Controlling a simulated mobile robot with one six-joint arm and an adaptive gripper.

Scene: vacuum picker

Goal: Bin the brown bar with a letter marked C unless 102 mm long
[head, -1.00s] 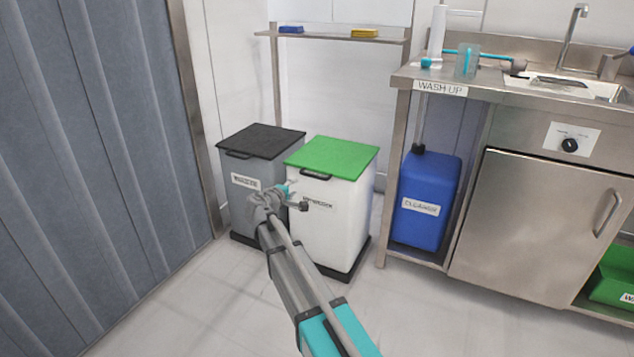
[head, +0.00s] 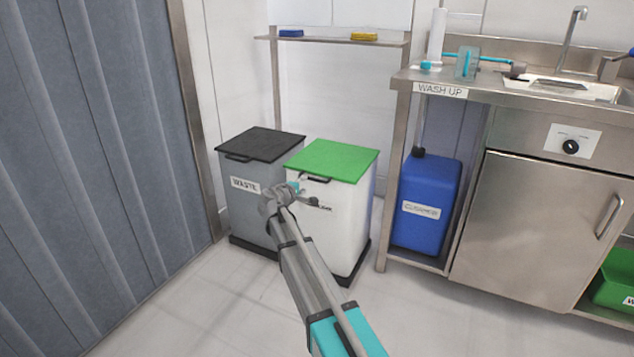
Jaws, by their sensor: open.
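No brown bar shows in the head view. A grey bin (head: 247,205) with a closed black lid and a label reading WASTE stands at the left. A white bin (head: 345,225) with a closed green lid stands beside it; its label is partly hidden behind my gripper. My gripper (head: 307,194) is in front of the two bins, near the white bin's front left edge. It is small in view, and nothing shows held in it.
A grey curtain or ribbed wall (head: 95,170) is at the left. At the right stand a steel sink unit (head: 530,215) and a blue container (head: 425,200). A shelf (head: 330,41) holds a blue and a yellow item. The floor (head: 210,310) in front is clear.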

